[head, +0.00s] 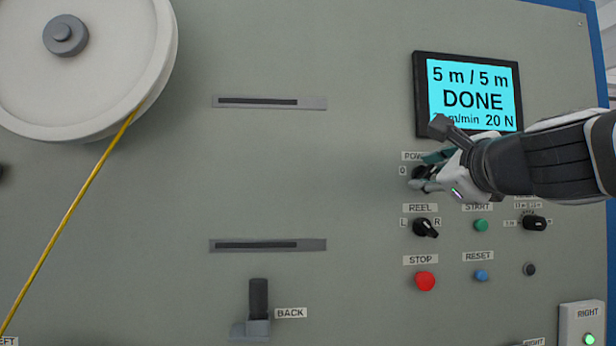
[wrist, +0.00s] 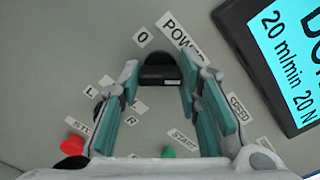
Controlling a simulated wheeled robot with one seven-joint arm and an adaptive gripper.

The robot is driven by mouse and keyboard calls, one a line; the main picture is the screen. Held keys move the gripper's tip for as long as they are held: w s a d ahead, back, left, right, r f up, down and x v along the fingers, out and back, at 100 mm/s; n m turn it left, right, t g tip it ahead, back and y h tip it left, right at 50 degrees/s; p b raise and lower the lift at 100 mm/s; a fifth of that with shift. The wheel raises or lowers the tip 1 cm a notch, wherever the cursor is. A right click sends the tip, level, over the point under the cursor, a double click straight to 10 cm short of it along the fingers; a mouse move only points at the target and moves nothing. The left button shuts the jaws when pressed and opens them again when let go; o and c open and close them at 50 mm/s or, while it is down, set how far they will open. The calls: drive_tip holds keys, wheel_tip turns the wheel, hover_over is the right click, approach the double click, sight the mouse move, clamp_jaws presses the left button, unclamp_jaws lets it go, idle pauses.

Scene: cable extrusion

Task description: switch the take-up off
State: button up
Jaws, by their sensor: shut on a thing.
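The black POWER knob (head: 416,173) is on the grey panel below the display, mostly hidden by my gripper (head: 426,172) in the head view. Its "0" label is at its left. In the wrist view the knob (wrist: 160,72) sits between the teal fingertips of my gripper (wrist: 159,82), which is shut on it. Which way the knob points is hard to tell. The lit display (head: 472,92) reads "5 m / 5 m DONE" and "20 N". The wrist view of the display (wrist: 290,60) shows "20 m/min 20 N".
Below are the REEL knob (head: 425,228), turned toward R, the green START button (head: 481,225), the red STOP button (head: 425,281) and the blue RESET button (head: 482,275). A white reel (head: 110,90) with yellow cable (head: 68,216) is at left. A BACK lever (head: 259,300) stands at the bottom.

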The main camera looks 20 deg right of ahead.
drive_tip(key=n+b, duration=0.2)
drive_tip(key=n, duration=0.2)
drive_tip(key=shift+f, duration=0.1)
drive_tip(key=n+b, duration=0.2)
drive_tip(key=n, duration=0.2)
drive_tip(key=shift+n+b, duration=0.3)
drive_tip(key=shift+b, duration=0.1)
drive_tip(key=n+b, duration=0.3)
drive_tip(key=n, duration=0.1)
drive_tip(key=shift+f+n, duration=0.1)
drive_tip(key=shift+n, duration=0.2)
drive_tip(key=shift+n+b, duration=1.2)
drive_tip(key=shift+n, duration=1)
drive_tip(key=o, duration=1.1)
drive_tip(key=shift+o, duration=0.2)
